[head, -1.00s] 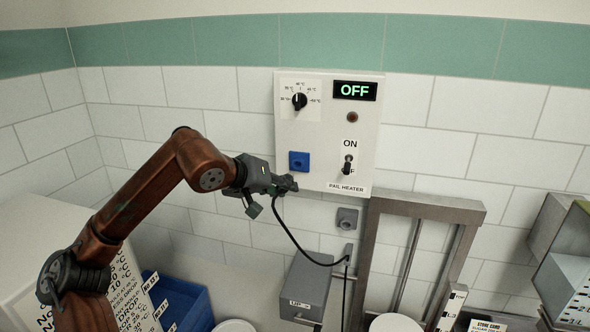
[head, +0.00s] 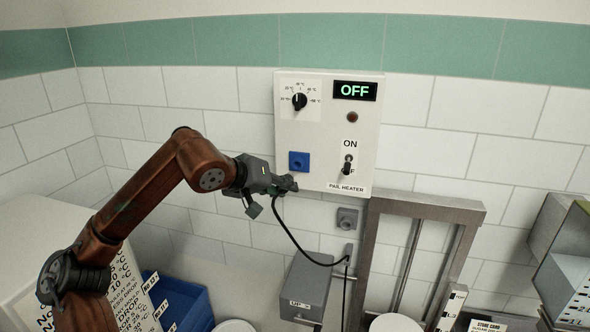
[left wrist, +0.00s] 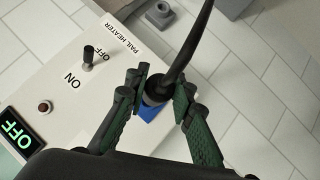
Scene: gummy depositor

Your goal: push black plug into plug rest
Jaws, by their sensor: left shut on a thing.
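My left gripper (head: 282,187) is shut on the black plug (left wrist: 157,90), which sits between its green-padded fingers in the left wrist view (left wrist: 158,95). A black cable (head: 298,240) runs from the plug down to the wall. The blue socket (head: 299,161) on the heater panel shows its open hole in the head view; the plug is outside it. In the left wrist view the plug partly covers the blue socket (left wrist: 149,113). The grey plug rest (head: 347,219) is on the wall below the panel, empty, and also shows in the left wrist view (left wrist: 160,13). My right gripper is not in view.
The pail heater panel (head: 322,120) reads OFF, with a dial (head: 299,101) and a toggle switch (head: 347,166). A grey box (head: 308,280) and a metal frame (head: 425,207) are below. A blue bin (head: 188,303) stands lower left.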

